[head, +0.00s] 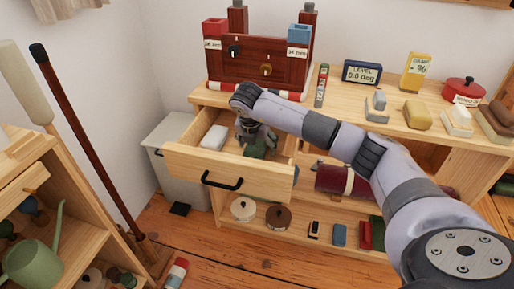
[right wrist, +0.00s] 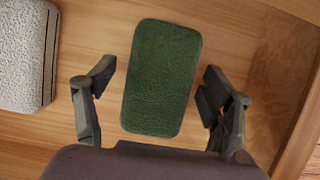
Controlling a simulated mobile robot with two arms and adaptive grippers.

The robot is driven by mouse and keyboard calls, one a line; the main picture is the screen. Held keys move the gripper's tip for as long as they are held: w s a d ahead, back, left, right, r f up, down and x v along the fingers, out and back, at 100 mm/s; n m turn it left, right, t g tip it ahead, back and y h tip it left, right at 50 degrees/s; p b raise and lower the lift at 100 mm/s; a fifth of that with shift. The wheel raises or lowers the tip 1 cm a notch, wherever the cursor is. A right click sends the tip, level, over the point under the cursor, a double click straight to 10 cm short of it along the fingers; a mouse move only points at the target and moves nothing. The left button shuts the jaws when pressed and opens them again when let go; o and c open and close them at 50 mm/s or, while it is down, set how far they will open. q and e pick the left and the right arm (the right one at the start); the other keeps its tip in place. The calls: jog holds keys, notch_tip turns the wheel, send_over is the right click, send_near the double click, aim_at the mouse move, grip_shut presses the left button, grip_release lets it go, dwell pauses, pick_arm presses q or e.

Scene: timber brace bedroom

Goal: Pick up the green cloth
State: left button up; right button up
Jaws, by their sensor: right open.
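The green cloth (right wrist: 161,78) is a dark green, rounded rectangle lying flat on the wooden floor of an open drawer (head: 188,164). In the head view the cloth (head: 256,152) is partly hidden by my right gripper (head: 255,140). My right gripper is open above the drawer, and in the right wrist view its two fingers (right wrist: 150,105) stand apart on either side of the cloth's near part, with gaps on both sides. My left gripper is not in view.
A pale grey block (head: 214,137) lies in the drawer left of the cloth; it also shows in the right wrist view (right wrist: 22,52). The drawer's side wall is close on the right. The cabinet top (head: 340,107) holds a level display (head: 362,72) and several blocks.

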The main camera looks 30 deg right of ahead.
jog(key=shift+f, duration=0.1)
dwell(0.4)
jog(key=shift+c, duration=0.6)
jog(key=c, duration=1.2)
jog(key=shift+o, duration=0.2)
